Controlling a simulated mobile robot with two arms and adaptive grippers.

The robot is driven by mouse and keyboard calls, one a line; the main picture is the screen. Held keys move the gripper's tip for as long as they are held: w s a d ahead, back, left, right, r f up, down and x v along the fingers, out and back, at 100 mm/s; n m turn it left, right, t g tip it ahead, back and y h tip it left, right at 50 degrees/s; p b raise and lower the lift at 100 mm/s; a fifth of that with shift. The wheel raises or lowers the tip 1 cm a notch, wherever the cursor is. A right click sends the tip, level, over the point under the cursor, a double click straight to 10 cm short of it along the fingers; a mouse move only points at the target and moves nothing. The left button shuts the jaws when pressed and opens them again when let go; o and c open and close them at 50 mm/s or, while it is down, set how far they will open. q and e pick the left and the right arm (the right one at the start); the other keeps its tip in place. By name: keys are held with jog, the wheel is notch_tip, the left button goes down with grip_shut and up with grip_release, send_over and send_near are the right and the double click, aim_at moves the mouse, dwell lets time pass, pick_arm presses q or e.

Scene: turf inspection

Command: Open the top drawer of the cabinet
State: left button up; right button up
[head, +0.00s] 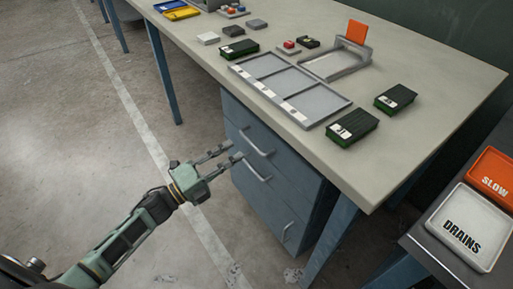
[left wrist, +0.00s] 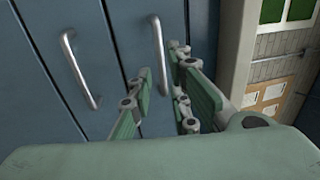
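The blue-grey cabinet (head: 306,190) stands under the workbench. Its drawers look shut flush. The top drawer's bar handle (head: 257,145) is just beyond my left gripper (head: 232,152), with the second handle (head: 257,171) below it. In the left wrist view, the top handle (left wrist: 159,52) lies ahead, roughly in line with the gap between the fingers of my left gripper (left wrist: 163,72). The second handle (left wrist: 79,70) is to the left. The left fingers are apart with nothing between them, and I see no grip on a handle. My right gripper is not in view.
The workbench (head: 420,130) overhangs the cabinet and carries a grey three-part tray (head: 322,102), dark green boxes (head: 352,127) and small blocks. A side table at the right holds an orange tray (head: 491,175) and a white tray (head: 470,228). The floor before the cabinet is clear.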

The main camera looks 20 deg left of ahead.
aim_at(251, 141)
pick_arm(q)
jog(key=x, duration=0.7)
jog(key=shift+w, duration=0.2)
grip_shut()
